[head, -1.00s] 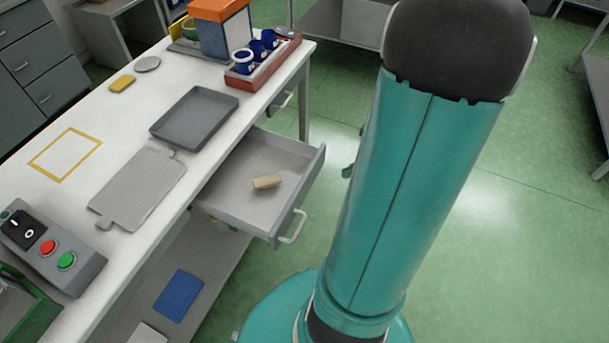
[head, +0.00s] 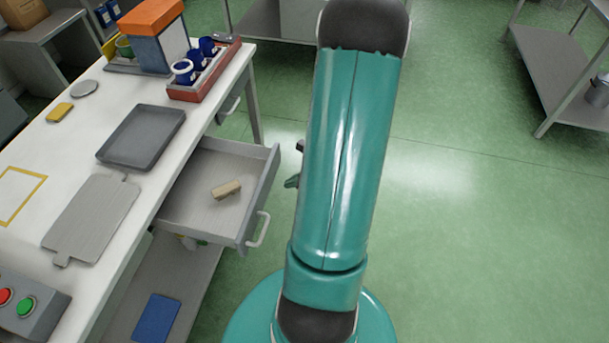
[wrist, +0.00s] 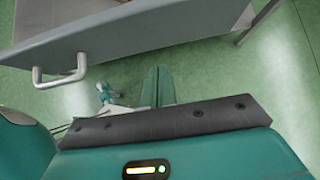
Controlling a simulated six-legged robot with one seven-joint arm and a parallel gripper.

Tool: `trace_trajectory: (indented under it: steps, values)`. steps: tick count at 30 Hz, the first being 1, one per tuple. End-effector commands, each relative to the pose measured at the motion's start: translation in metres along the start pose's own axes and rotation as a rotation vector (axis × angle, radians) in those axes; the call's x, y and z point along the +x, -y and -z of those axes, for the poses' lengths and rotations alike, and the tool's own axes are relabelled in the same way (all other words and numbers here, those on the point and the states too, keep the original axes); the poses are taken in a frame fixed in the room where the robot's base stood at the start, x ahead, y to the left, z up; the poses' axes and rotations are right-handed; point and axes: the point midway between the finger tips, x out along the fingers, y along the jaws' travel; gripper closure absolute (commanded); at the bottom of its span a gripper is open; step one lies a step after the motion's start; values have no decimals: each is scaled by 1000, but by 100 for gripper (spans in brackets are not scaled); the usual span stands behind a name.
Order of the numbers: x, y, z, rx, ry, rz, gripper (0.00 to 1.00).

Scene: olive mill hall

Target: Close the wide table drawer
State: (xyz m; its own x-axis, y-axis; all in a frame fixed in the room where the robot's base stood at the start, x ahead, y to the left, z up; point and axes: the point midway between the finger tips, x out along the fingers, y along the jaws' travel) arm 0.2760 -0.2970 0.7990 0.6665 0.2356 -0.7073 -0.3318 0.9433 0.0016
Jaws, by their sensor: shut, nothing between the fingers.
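The wide table drawer (head: 205,205) is pulled out from the white table (head: 60,130) in the head view. A small tan block (head: 226,189) lies inside it. Its pale bar handle (head: 258,230) is on the front panel. In the wrist view the grey drawer front (wrist: 150,32) crosses the top, with the handle (wrist: 60,75) at left. My gripper (wrist: 159,70) shows there as two teal fingers side by side, shut and empty, below the drawer front in the picture. I see no contact with the drawer. In the head view my arm hides most of the gripper.
A second drawer (head: 228,110) farther along the table is shut. The tabletop holds a dark tray (head: 142,136), a grey board (head: 92,218) and a red crate (head: 205,72) with blue mugs. Green floor (head: 480,230) is clear to the right. A shelf rack (head: 560,70) stands at back right.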

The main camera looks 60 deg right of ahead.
Motion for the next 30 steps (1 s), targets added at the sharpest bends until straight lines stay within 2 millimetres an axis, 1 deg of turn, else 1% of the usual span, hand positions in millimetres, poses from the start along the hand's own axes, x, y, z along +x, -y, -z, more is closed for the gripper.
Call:
trace_trajectory:
  steps: [1,6,10,23,26,30]
  values:
    - [7,0,-9,-6,2,-4,100]
    - [22,-1,-25,-5,1,-3,100]
    - [27,-1,-30,-5,1,-2,100]
    - [28,-1,-32,-5,1,-3,100]
    - [33,-1,-36,-6,2,-3,100]
    - [45,-1,-48,-7,2,-5,100]
